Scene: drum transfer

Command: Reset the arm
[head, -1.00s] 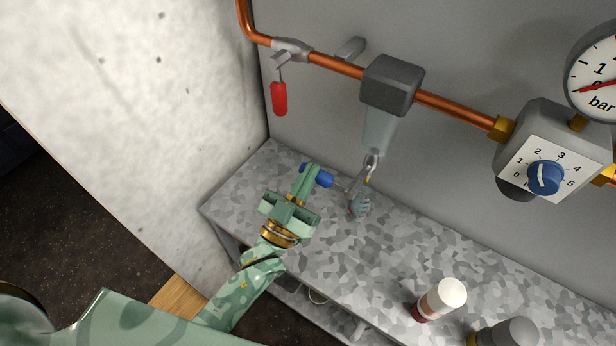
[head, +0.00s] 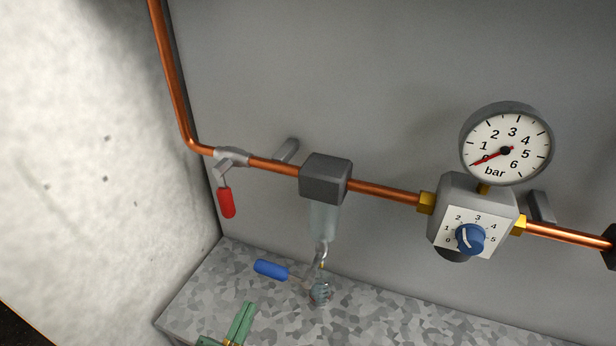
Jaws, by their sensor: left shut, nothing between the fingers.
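My left gripper (head: 236,328) is green and shows only in part at the bottom edge of the head view. It is shut and empty. It is below and left of the blue valve handle (head: 271,269), apart from it. The blue handle sticks out to the left from the small valve under the clear filter bowl (head: 323,220). The rest of my left arm is out of the picture. My right gripper is not in view.
A copper pipe (head: 385,192) runs along the grey wall with a red-handled valve (head: 227,202), a dark filter block (head: 326,178), a regulator with a blue knob (head: 470,238) and a pressure gauge (head: 507,143). The speckled counter (head: 388,322) lies below.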

